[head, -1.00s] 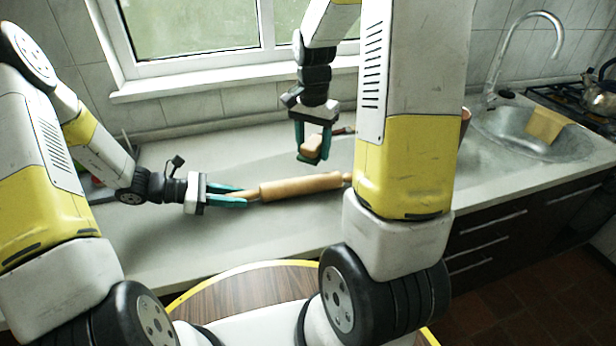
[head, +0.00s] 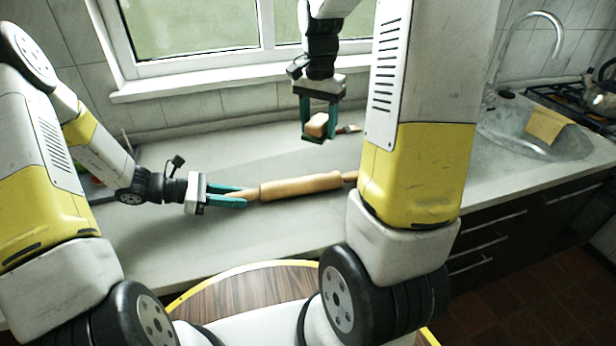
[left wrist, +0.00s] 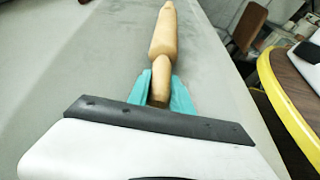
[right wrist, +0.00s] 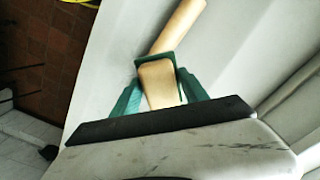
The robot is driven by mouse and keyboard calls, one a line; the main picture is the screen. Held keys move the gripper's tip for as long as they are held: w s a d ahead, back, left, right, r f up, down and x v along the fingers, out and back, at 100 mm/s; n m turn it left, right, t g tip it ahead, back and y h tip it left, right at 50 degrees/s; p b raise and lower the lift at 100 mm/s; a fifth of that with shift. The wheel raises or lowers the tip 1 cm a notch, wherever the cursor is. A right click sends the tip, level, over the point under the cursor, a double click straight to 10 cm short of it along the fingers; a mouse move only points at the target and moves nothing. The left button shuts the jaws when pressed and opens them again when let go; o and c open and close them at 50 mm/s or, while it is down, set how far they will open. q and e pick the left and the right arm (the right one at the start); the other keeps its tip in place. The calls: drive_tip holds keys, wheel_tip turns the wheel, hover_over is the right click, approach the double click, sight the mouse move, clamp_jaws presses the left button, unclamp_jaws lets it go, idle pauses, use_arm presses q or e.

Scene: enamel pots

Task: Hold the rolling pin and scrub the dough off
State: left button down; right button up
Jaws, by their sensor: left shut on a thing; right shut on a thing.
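The pale wooden rolling pin (head: 300,187) lies lengthwise over the grey counter, its far handle partly behind my right arm. My left gripper (head: 242,196) is shut on its left handle; the left wrist view also shows the pin (left wrist: 165,42) running straight out from the fingers. My right gripper (head: 319,138) is shut on a small wooden block-like scrubber (head: 317,124), held above and behind the pin, apart from it. In the right wrist view the scrubber (right wrist: 158,86) sits between the teal fingers, with the pin (right wrist: 178,25) beyond. I cannot make out dough on the pin.
A small brown-ended utensil (head: 348,129) lies on the counter behind the right gripper. A sink (head: 560,148) with a yellow cloth-like piece (head: 546,125) and a kettle (head: 602,100) are at the right. The counter (head: 170,240) in front of the pin is clear.

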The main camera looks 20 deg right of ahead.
drive_tip(key=d, duration=0.8)
drive_tip(key=shift+d, duration=0.4)
approach(323, 175)
drive_tip(key=shift+f, duration=2)
drive_tip(key=shift+f, duration=1.5)
